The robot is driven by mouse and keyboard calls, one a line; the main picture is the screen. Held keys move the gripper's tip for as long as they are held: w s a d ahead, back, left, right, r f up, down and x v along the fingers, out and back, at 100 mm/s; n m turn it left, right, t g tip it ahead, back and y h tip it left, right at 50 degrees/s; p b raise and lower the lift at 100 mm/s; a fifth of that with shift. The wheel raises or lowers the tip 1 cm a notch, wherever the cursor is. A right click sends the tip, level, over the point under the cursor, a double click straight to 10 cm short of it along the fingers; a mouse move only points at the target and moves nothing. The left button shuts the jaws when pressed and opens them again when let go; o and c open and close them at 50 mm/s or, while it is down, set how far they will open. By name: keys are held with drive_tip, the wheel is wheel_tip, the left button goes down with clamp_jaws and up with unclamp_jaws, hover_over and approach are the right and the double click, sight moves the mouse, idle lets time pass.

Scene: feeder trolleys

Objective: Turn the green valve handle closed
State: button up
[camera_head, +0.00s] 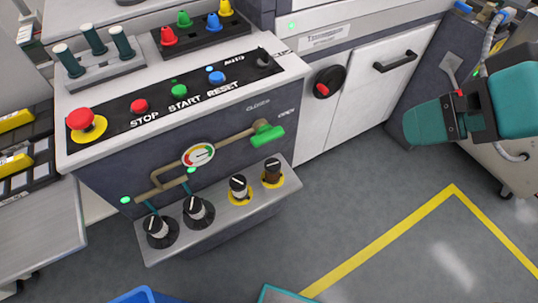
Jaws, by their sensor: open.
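The green valve handle (268,136) is on the front panel of the grey control console (232,108), at the upper right end of a brass-coloured pipe (232,142). A teal and black part of my arm (432,122) shows at the right, well apart from the handle. No gripper fingers show, and nothing touches the handle.
A round gauge (198,155) sits left of the handle. A ledge (218,218) below carries several knobs. Buttons and a red emergency stop (80,118) are on top. A white cabinet (345,110) with a red-black knob stands right.

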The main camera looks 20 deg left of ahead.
drive_tip(key=w+a+f+t+y+b, duration=0.1)
drive_tip(key=a+f+t+y+b, duration=0.15)
drive_tip(key=f+b, duration=0.75)
drive_tip(key=w+a+f+t+y+b, duration=0.1)
drive_tip(key=w+a+f+t+b, duration=0.2)
drive_tip(key=f+b, duration=0.7)
drive_tip(key=n+t+y+b, duration=0.2)
drive_tip(key=n+y+b, duration=0.1)
drive_tip(key=y+b, duration=0.3)
approach(271, 138)
drive_tip(key=shift+t+h, duration=0.25)
drive_tip(key=shift+h, duration=0.3)
drive_tip(key=p+x, duration=0.2)
drive_tip(key=x, duration=0.1)
drive_tip(key=p+x, duration=0.3)
drive_tip(key=r+p+x, duration=0.1)
drive_tip(key=p+x, duration=0.2)
drive_tip(key=shift+a, duration=0.45)
drive_tip(key=shift+w+a+f+p, duration=0.25)
drive_tip(key=shift+w+a+p, duration=0.15)
drive_tip(key=shift+a+p, duration=0.1)
drive_tip(key=c, duration=0.6)
